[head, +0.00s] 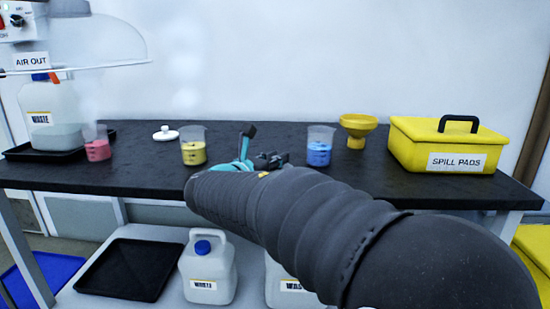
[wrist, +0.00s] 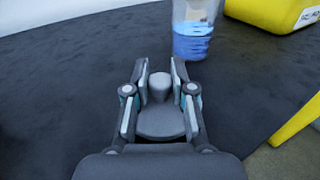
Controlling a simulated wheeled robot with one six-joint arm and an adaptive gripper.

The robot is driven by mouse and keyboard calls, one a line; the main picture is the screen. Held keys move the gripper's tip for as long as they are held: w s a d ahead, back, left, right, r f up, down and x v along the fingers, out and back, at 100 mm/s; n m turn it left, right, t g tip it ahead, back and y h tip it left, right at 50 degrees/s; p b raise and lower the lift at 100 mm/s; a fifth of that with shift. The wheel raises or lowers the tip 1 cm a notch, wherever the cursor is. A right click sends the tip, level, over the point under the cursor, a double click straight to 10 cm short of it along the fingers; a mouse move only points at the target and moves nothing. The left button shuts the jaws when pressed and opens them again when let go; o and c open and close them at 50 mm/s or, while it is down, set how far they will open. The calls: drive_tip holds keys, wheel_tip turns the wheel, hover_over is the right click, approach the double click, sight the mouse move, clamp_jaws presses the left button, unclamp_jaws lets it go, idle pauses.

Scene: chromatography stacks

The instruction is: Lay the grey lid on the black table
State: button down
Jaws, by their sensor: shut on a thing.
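The grey lid (wrist: 160,122) is a round disc with a knob on top, seen in the wrist view. My gripper (wrist: 160,80) is shut on the lid's knob, with one finger on each side. In the head view my gripper (head: 262,160) is over the black table (head: 265,137), mostly behind my own arm, and the lid is hidden there. The black table also fills much of the wrist view (wrist: 60,90). I cannot tell whether the lid touches the tabletop.
A blue-filled beaker (head: 320,147) stands close to the right of my gripper. A yellow-filled beaker (head: 193,147), a pink-filled beaker (head: 97,144) and a white lid (head: 165,133) are to the left. A yellow funnel (head: 357,128) and spill pads box (head: 448,145) stand right.

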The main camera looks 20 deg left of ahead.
drive_tip(key=shift+f, duration=0.35)
drive_tip(key=c, duration=1)
unclamp_jaws()
